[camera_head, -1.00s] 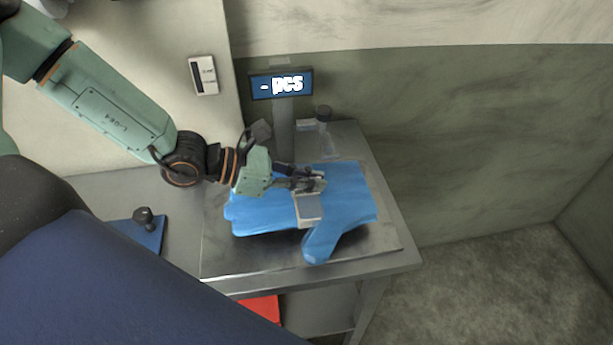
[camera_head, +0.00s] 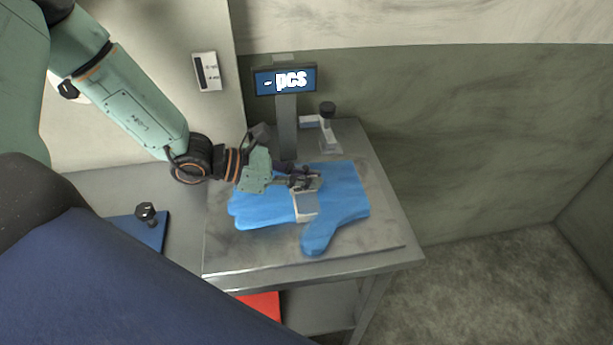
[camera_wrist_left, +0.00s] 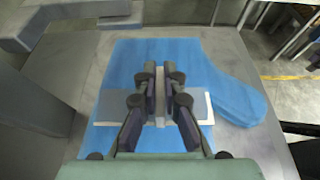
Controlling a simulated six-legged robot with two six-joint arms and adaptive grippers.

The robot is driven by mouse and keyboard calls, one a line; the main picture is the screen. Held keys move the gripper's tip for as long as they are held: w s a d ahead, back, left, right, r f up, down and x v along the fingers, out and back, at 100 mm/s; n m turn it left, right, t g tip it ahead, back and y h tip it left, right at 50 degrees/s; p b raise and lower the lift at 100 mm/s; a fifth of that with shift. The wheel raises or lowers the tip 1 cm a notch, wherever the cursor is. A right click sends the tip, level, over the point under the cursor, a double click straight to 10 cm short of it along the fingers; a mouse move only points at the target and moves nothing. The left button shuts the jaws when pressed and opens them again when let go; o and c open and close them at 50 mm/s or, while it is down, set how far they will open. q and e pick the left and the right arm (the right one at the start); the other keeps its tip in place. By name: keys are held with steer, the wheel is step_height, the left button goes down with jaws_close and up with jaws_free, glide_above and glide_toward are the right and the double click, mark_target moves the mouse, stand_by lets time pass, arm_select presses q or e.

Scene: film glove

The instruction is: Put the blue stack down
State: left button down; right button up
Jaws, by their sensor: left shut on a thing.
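The blue stack (camera_head: 345,190) is a pile of blue gloves with a pale band (camera_head: 306,207) around its middle. It lies over the metal plate (camera_head: 240,255) on the table, below the display; I cannot tell whether it touches the plate. My left gripper (camera_head: 310,182) is at the band and shut on the stack there. In the left wrist view the fingers (camera_wrist_left: 160,85) are close together over the band, with the blue stack (camera_wrist_left: 225,95) spreading to both sides. The fingertips' exact contact is partly hidden. My right gripper is not in view.
A display reading "- pcs" (camera_head: 285,80) stands on a post behind the plate. A blue board with a black knob (camera_head: 146,212) is at left, and something red (camera_head: 262,304) lies below. The plate's front is bare.

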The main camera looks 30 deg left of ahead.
arm_select(q)
steer(key=c, duration=1.5)
jaws_free()
steer(key=shift+w+d+f, duration=0.1)
steer(key=shift+w+f, duration=0.05)
steer(key=shift+w, duration=0.05)
steer(key=shift+s, duration=0.1)
steer(key=shift+s, duration=0.1)
